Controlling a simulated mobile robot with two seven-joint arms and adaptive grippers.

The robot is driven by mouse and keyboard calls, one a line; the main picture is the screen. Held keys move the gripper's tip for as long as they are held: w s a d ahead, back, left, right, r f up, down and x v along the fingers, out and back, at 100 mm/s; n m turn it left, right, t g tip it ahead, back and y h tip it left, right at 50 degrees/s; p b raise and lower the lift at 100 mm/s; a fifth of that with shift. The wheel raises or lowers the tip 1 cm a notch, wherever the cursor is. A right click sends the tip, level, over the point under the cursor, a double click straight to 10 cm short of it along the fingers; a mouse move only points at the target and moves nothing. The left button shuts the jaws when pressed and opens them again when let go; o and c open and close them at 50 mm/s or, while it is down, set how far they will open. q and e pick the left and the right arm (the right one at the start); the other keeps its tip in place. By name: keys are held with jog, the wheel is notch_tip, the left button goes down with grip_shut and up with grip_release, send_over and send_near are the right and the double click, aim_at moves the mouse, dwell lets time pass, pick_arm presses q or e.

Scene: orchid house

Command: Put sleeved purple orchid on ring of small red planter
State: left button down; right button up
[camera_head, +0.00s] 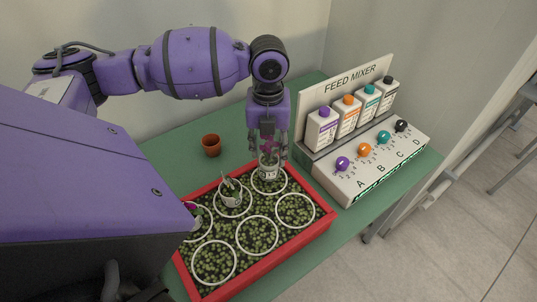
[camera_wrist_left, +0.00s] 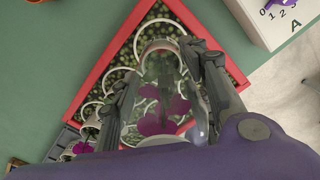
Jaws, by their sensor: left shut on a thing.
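My left gripper (camera_head: 268,152) points down over the far corner of the small red planter (camera_head: 277,256). It is shut on the sleeved purple orchid (camera_head: 268,170), whose clear sleeve and purple blooms show between the fingers. The orchid also shows in the left wrist view (camera_wrist_left: 158,88). Its base appears over or in the far white ring (camera_head: 286,187); I cannot tell whether it touches. Another sleeved plant (camera_head: 231,194) stands in the ring beside it. A purple-flowered plant (camera_head: 193,209) at the planter's left is partly hidden by my body. My right gripper is out of view.
White rings without pots lie nearer in the planter, such as the front ring (camera_head: 257,235). A small terracotta pot (camera_head: 211,145) stands behind on the green table (camera_head: 178,152). The feed mixer (camera_head: 352,160), with bottles and knobs, stands close to the right of the gripper.

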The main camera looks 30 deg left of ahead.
aim_at(268, 157)
pick_arm(q)
jog(key=shift+f, duration=1.5)
jog(key=shift+f, duration=0.1)
jog(key=shift+f, duration=0.15)
jog(key=c, duration=1)
grip_release()
notch_tip(268, 157, up, 12)
jog(key=shift+r, duration=0.25)
